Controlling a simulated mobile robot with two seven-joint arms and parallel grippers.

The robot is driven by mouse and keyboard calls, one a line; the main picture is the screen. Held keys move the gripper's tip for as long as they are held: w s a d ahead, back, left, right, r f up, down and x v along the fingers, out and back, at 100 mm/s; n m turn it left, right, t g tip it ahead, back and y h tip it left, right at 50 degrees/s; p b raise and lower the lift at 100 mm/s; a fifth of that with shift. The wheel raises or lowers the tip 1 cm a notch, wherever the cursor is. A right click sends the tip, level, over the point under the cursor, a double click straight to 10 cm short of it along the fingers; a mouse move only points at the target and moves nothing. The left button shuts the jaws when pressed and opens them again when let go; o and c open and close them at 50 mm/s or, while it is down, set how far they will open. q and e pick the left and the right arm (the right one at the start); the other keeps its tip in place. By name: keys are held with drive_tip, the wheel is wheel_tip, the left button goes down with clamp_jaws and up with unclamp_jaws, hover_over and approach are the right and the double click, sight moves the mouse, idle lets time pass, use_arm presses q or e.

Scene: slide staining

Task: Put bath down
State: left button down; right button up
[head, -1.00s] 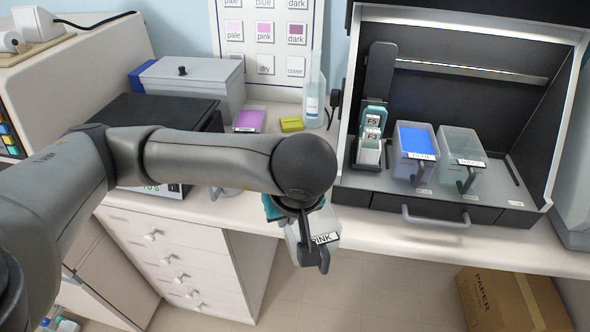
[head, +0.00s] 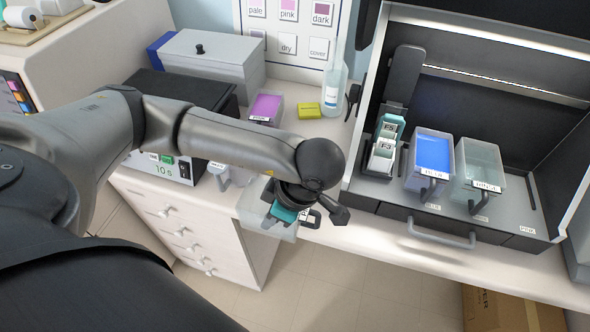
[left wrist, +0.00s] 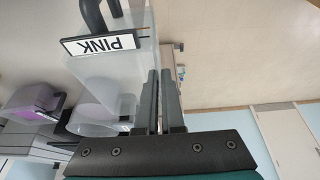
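The clear bath labelled PINK (head: 254,212) is in my left gripper (head: 298,212), held out at the counter's front edge; the gripper hides part of it. In the left wrist view the bath (left wrist: 125,75) shows its label and dark handle, and the two fingers (left wrist: 161,95) are close together at its wall. The exact grip is partly hidden. A floor label reading PINK (head: 527,230) lies at the right front of the dark hood (head: 455,218), with bare floor around it. My right gripper is not in view.
A slide rack (head: 384,150), blue bath (head: 432,150) and clear rinse bath (head: 478,165) stand in the hood. A drawer handle (head: 440,238) juts from its front. A purple dish (head: 266,108), yellow block (head: 310,111) and bottle (head: 335,88) stand on the counter.

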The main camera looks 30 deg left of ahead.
use_arm(q)
drive_tip(key=shift+w+a+f+p, duration=0.15)
drive_tip(key=shift+w+a+f, duration=0.45)
drive_tip(key=shift+w, duration=1.75)
drive_tip(key=shift+w+a+f+p, duration=0.1)
drive_tip(key=shift+w+a+f, duration=0.45)
drive_tip(key=shift+w, duration=1.75)
drive_tip(key=shift+w+a+f+p, duration=0.15)
drive_tip(key=shift+w+a+f, duration=0.4)
drive_tip(key=shift+w, duration=1.8)
drive_tip(key=shift+f, duration=0.1)
drive_tip(key=c, duration=1.5)
unclamp_jaws()
drive_tip(key=shift+f, duration=0.15)
drive_tip(key=o, duration=0.5)
drive_tip(key=shift+c, duration=0.2)
drive_tip(key=v, duration=0.8)
